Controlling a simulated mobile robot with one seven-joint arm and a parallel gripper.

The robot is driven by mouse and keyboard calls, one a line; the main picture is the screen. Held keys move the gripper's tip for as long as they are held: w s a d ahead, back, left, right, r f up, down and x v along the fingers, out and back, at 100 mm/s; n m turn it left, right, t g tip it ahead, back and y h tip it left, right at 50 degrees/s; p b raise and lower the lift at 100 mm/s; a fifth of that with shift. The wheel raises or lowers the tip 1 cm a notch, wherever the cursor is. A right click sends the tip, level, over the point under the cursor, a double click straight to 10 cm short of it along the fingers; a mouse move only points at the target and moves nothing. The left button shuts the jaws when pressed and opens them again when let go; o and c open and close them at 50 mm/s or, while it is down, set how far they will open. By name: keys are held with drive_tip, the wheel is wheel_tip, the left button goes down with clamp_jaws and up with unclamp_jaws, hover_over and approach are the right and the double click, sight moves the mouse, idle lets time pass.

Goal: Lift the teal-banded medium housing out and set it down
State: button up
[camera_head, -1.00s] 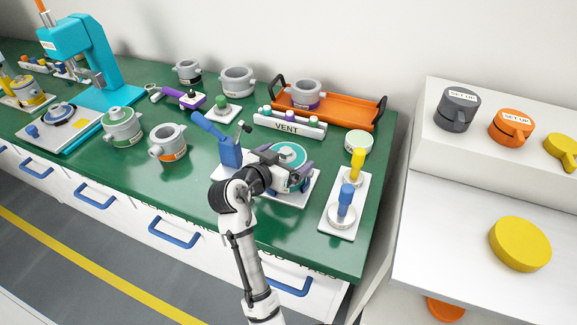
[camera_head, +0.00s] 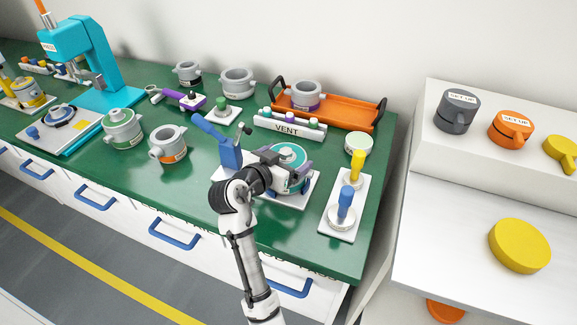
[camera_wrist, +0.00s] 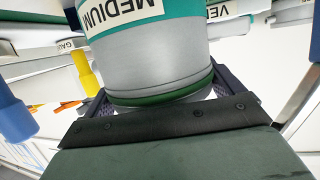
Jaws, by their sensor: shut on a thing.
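The teal-banded housing (camera_head: 291,172) is at the right-middle of the green bench, above a white fixture plate (camera_head: 301,200) that carries a blue lever clamp (camera_head: 230,153). In the wrist view the housing (camera_wrist: 155,65) is a grey cylinder with a teal band reading MEDIUM. My gripper (camera_head: 288,177) is shut on the housing, its dark fingers on either side of it. In the wrist view my gripper (camera_wrist: 160,100) shows a dark finger at each side of the housing. My wrist hides part of the plate, and I cannot tell whether the housing's base is clear of it.
A white plate (camera_head: 336,222) with blue and yellow handled gauges stands close on the right. The VENT rack (camera_head: 289,127) and an orange tray (camera_head: 352,118) are behind. A grey housing with an orange band (camera_head: 168,145) stands left. Green bench surface is free at front left.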

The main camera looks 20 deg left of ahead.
drive_tip(key=shift+r+p, duration=0.75)
drive_tip(key=shift+r, duration=0.5)
drive_tip(key=s, duration=1.6)
drive_tip(key=shift+a+b, duration=0.25)
drive_tip(key=shift+b, duration=0.15)
idle(0.7)
